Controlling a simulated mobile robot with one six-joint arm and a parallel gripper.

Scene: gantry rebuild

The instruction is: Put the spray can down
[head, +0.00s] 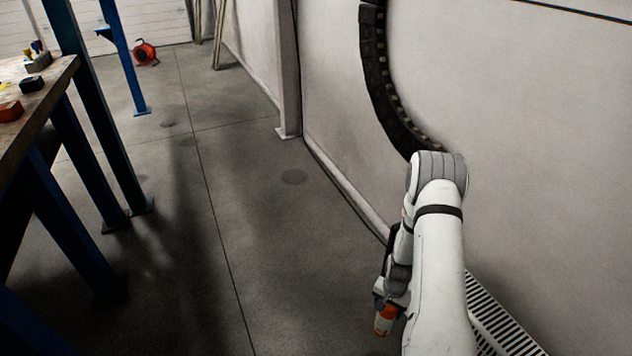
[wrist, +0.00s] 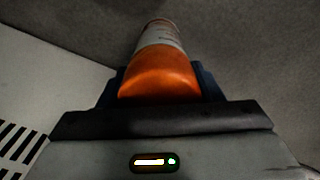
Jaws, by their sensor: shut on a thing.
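The spray can (wrist: 160,72) has an orange end and a pale grey-white body with small lettering. In the wrist view it lies between the dark jaws of my gripper (wrist: 158,92), which is shut on it, orange end nearest the camera. In the head view the can (head: 384,320) shows as a small orange and white piece below my arm, at the lower right. My gripper (head: 380,300) is partly hidden there behind my own arm. The can is held over the grey concrete floor (head: 290,250); its height above the floor is hard to tell.
A wooden-topped workbench (head: 40,88) with blue legs stands at the left, with several small objects on it. A pale wall (head: 520,130) runs along the right. A red-orange round object (head: 146,53) lies on the floor far back. The middle floor is clear.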

